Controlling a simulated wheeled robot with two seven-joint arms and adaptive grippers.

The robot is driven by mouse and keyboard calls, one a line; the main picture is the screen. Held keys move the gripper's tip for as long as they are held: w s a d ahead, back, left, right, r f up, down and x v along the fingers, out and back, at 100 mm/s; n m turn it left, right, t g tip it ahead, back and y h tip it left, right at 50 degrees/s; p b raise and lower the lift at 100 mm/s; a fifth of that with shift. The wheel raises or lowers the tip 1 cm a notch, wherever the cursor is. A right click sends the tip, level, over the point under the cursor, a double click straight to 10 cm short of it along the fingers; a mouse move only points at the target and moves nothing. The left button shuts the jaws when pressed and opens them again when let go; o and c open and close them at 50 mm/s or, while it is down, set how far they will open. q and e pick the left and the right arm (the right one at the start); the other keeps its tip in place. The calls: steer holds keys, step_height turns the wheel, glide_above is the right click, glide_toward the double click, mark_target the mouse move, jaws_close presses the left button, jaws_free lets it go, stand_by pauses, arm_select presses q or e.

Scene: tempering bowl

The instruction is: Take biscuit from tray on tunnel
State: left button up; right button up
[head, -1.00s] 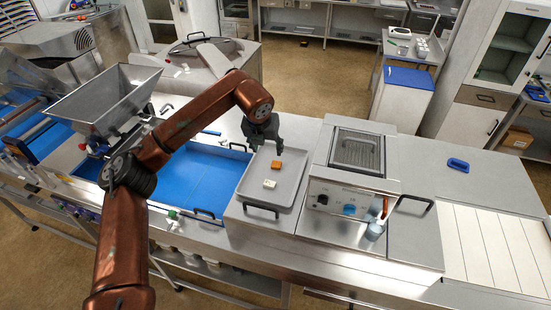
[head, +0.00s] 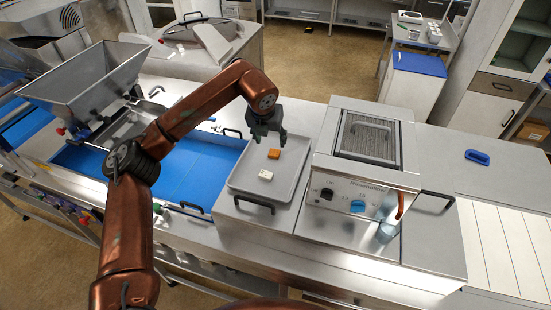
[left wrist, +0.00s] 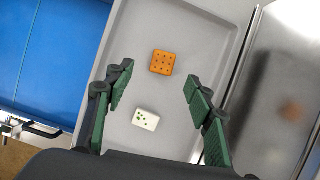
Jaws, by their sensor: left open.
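A grey tray (head: 241,182) lies on the steel housing left of the control unit. An orange-brown square biscuit (head: 274,154) with dark dots lies on it, and a white piece with green dots (head: 266,175) lies nearer its front. My left gripper (head: 270,138) is open and empty above the back part of the tray. In the left wrist view the biscuit (left wrist: 162,62) lies ahead of and between the open fingers (left wrist: 158,85), apart from both. The white piece also shows there (left wrist: 145,119), nearer the palm. My right gripper is not in view.
A steel unit with knobs and a mesh-covered well (head: 370,138) stands right of the tray. A blue belt (head: 195,165) runs left of it, with a steel hopper (head: 85,80) beyond. A blue handled object (head: 477,157) lies on the right counter.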

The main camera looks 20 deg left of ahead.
mark_target(274, 153)
arm_select(q)
steer(key=shift+f, duration=0.65)
steer(key=shift+w+f, duration=0.15)
steer(key=shift+f, duration=0.25)
steer(key=shift+w+f+p, duration=0.3)
steer(key=shift+f+p, duration=0.1)
steer(key=shift+f, duration=0.2)
steer(key=x, duration=0.1)
steer(key=p+x, duration=0.1)
steer(key=x, duration=0.2)
steer(key=shift+s+d+f, duration=0.1)
steer(key=shift+d+f, duration=0.1)
steer(key=shift+d, duration=0.15)
steer(key=shift+f, duration=0.15)
steer(key=c, duration=0.9)
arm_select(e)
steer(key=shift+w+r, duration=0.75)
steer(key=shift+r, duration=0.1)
